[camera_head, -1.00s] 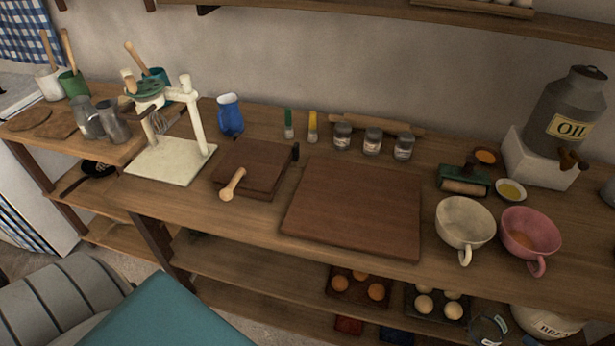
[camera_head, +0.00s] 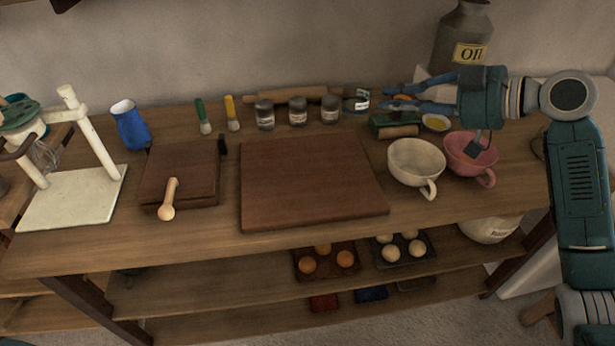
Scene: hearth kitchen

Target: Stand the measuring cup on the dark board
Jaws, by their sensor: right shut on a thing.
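The dark board (camera_head: 312,185) is a large flat reddish-brown slab on the middle of the counter, and its top is bare. My right gripper (camera_head: 390,98) is above the back right of the counter, beyond the board's right rear corner. It is shut on the measuring cup (camera_head: 358,101), a small clear vessel with a dark rim and a pale mark at the fingertips. The cup appears in front of the rolling pin's right end; its exact height is hard to tell. My left gripper is out of view.
A cream cup (camera_head: 415,160) and a pink cup (camera_head: 470,155) stand right of the board. Egg trays (camera_head: 325,262) sit on the shelf below.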

